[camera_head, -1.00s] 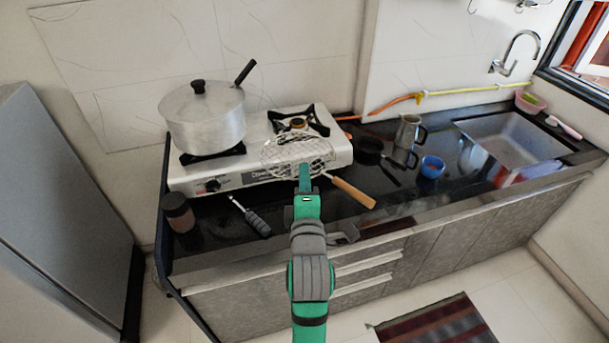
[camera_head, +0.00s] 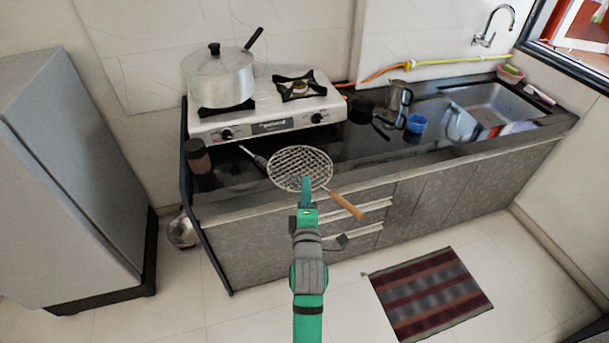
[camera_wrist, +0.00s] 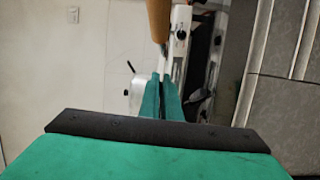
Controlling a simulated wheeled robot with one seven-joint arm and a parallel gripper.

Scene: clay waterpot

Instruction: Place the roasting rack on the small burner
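The roasting rack (camera_head: 300,168) is a round wire mesh with a wooden handle (camera_head: 347,206). My gripper (camera_head: 306,184) appears shut on the rack near where mesh and handle meet; the exact grip is hidden. The rack is held up in front of the counter edge, apart from the stove. In the wrist view the wooden handle (camera_wrist: 158,18) shows at the top, beyond my nearly closed fingers (camera_wrist: 162,92). The white stove (camera_head: 265,126) stands at the counter's back left. Its right burner (camera_head: 299,87), seemingly the small one, is empty.
A lidded pot (camera_head: 218,80) covers the left burner. A dark jar (camera_head: 197,156) stands at the counter's left end. A black pan (camera_head: 361,110), a metal jug (camera_head: 396,102) and a blue cup (camera_head: 416,124) stand right of the stove. A fridge (camera_head: 75,170) is at left.

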